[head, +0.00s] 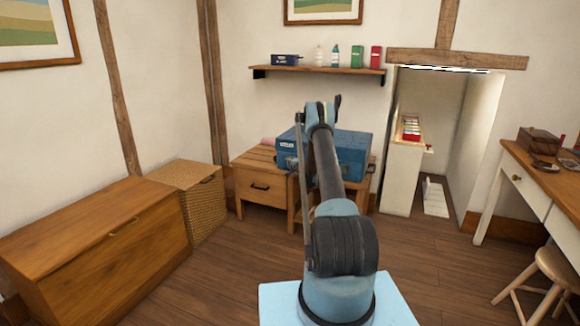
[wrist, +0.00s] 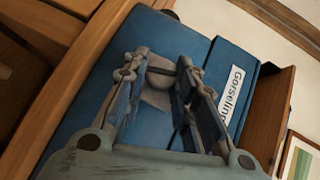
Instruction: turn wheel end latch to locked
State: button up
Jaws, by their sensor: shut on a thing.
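A blue case (head: 352,150) with a white label stands on small wooden furniture against the back wall. In the wrist view the blue case (wrist: 222,62) fills the middle, its label reading "Gorselin…", cut off by my finger. A grey metal latch (wrist: 158,80) with a rounded knob and a plate sits on the case's blue face. My gripper (wrist: 160,72) has a finger on each side of the latch and is shut on it. The exact contact and the latch's locked or unlocked marking cannot be made out. In the head view my arm hides the gripper and latch.
A wooden nightstand (head: 262,187) stands under the case's left side. A wall shelf (head: 318,69) with bottles and boxes hangs above. A wooden chest (head: 95,250) and a wicker hamper (head: 192,195) are left; a desk (head: 535,190) and stool (head: 548,270) right. Floor between is clear.

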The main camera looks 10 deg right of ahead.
jog(key=shift+d+f+m+t+y, duration=0.15)
jog(key=shift+f+m+t+y, duration=0.2)
jog(key=shift+m+t, duration=0.5)
jog(key=shift+s+m+t, duration=0.1)
jog(key=shift+m+t, duration=0.15)
jog(key=o, duration=1.1)
jog(key=v, duration=1.1)
jog(key=shift+s+d, duration=0.2)
jog(key=shift+s, duration=0.15)
